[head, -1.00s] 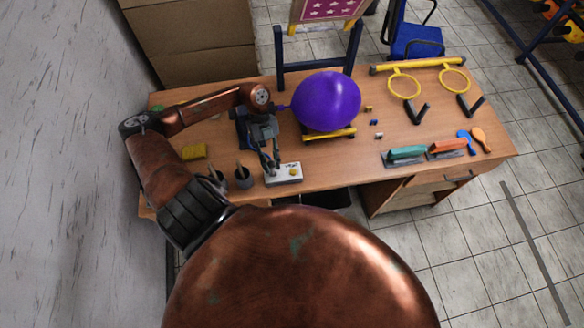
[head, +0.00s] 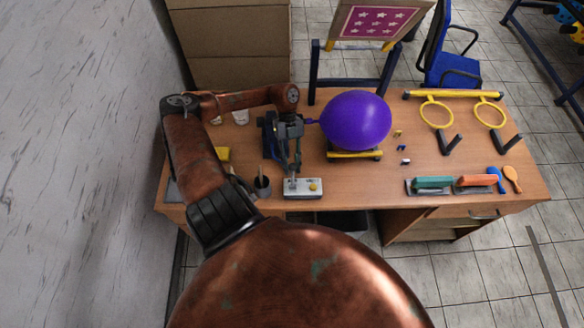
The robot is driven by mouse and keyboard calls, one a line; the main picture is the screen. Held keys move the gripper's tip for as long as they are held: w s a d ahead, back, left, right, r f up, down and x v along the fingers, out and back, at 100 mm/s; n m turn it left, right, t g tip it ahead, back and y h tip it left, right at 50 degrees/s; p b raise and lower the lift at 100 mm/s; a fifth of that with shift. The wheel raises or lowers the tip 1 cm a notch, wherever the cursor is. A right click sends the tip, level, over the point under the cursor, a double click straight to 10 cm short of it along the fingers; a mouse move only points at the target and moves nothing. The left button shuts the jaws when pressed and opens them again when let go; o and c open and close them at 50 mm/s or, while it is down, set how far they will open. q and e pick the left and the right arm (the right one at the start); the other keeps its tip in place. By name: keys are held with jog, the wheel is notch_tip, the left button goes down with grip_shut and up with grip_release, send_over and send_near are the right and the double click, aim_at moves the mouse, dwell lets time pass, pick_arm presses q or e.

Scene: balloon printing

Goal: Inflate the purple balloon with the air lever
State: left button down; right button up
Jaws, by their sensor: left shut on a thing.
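The purple balloon (head: 355,120) is large and round, swollen with air. It rests above a yellow holder (head: 355,154) on the desk, and its neck points left toward my left wrist. The air lever's white box (head: 303,193) with a yellow button sits near the desk's front edge. My left gripper (head: 292,168) points down over the left part of this box and is shut on the lever, which its fingers mostly hide. My right gripper is not in view.
The wooden desk (head: 400,180) has a pen cup (head: 263,187) left of the box. Green (head: 433,183) and orange (head: 475,181) handled tools lie at the right, with blue and orange paddles beyond. A yellow double-ring stand (head: 455,95) is at the back right.

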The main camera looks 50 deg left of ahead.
pick_arm(q)
jog(key=shift+a+f, duration=0.1)
jog(key=shift+f, duration=0.05)
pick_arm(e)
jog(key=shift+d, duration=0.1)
pick_arm(q)
jog(key=c, duration=1.8)
grip_release()
jog(key=shift+w, duration=0.1)
jog(key=shift+o, duration=0.7)
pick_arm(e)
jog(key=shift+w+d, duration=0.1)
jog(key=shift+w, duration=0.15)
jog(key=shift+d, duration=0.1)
pick_arm(q)
jog(key=v, duration=1.2)
